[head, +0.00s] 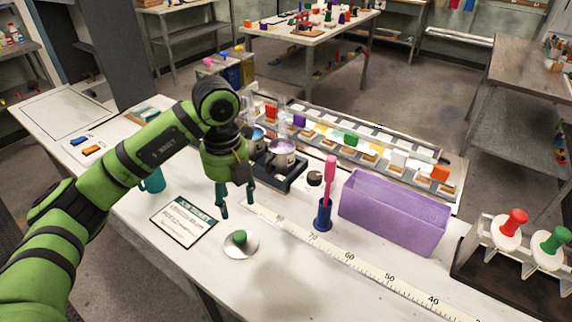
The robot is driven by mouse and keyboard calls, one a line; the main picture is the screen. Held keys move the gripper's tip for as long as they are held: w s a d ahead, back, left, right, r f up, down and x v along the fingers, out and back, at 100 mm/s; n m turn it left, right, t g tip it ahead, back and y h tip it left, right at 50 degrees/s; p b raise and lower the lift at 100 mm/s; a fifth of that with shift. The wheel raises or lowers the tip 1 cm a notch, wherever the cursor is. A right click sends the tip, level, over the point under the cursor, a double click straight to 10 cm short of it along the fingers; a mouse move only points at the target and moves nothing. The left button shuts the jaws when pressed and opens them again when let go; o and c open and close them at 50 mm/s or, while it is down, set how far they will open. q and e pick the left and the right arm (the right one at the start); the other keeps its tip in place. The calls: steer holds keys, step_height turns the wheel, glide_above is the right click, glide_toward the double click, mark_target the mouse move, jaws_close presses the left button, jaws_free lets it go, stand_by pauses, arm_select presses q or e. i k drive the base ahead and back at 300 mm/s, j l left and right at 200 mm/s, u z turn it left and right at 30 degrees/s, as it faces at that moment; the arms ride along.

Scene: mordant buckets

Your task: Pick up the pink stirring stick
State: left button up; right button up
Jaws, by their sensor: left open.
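The pink stirring stick (330,172) stands upright in a small blue holder (322,217) on the white table, with its thick pink top showing. Its lower end is hidden inside the holder. My left gripper (237,203) points down over the table, to the left of the stick and apart from it. Its two dark fingers are spread with nothing between them. My right gripper is out of view.
A purple bin (395,213) stands just right of the holder. A hot plate with a metal pot (281,157) is behind my left gripper. A green knob on a white dish (239,242) and a printed card (185,220) lie in front. A ruler strip (350,259) runs along the table.

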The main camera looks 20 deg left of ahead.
mark_target(331, 161)
steer(key=l+z, duration=0.3)
steer(key=z, duration=0.15)
steer(key=l+z, duration=0.4)
steer(key=k+j, duration=0.05)
steer(key=j, duration=0.05)
